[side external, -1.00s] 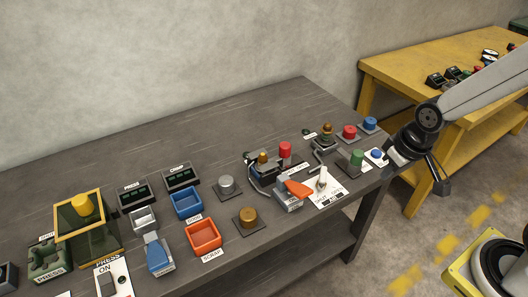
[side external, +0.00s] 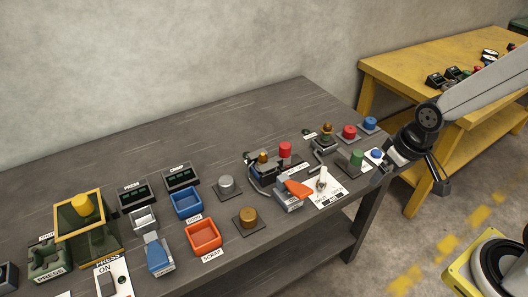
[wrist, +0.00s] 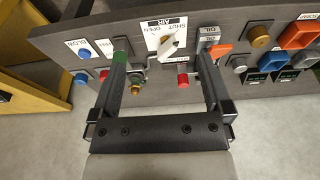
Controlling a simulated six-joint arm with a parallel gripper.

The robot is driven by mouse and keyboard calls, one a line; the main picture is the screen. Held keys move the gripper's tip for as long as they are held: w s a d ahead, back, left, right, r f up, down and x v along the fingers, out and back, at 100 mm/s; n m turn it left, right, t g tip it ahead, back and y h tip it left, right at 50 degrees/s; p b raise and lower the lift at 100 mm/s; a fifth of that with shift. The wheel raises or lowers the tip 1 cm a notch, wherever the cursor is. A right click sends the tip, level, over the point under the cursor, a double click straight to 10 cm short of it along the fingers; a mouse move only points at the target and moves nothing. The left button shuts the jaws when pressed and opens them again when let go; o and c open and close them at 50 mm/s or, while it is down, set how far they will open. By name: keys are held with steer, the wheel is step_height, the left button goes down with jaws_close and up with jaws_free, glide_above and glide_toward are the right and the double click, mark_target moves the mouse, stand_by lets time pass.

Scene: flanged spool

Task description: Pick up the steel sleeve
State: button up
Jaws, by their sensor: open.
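A short grey metal cylinder, which looks like the steel sleeve (side external: 227,184), stands upright on a small dark plate near the middle of the dark bench. In the wrist view it appears as a small grey piece (wrist: 238,62) right of my gripper, below the brass cylinder (wrist: 259,38). My gripper (wrist: 161,50) is open, with its two fingers wide apart and nothing clearly held between them. In the side view my gripper (side external: 380,168) is at the bench's right end, well away from the sleeve. Its fingertips are small there.
A brass cylinder (side external: 248,216) stands just in front of the sleeve. A blue bin (side external: 187,215) and an orange bin (side external: 217,235) are to its left.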

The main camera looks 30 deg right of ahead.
steer(key=n+y, duration=0.3)
steer(key=n, duration=0.6)
glide_above(226, 180)
steer(key=s+d, duration=0.2)
step_height(226, 180, down, 12)
steer(key=shift+d+r+t, duration=0.1)
steer(key=shift+r+t, duration=0.05)
steer(key=shift+t, duration=0.15)
steer(key=shift+x, duration=1.3)
steer(key=shift+x, duration=2.55)
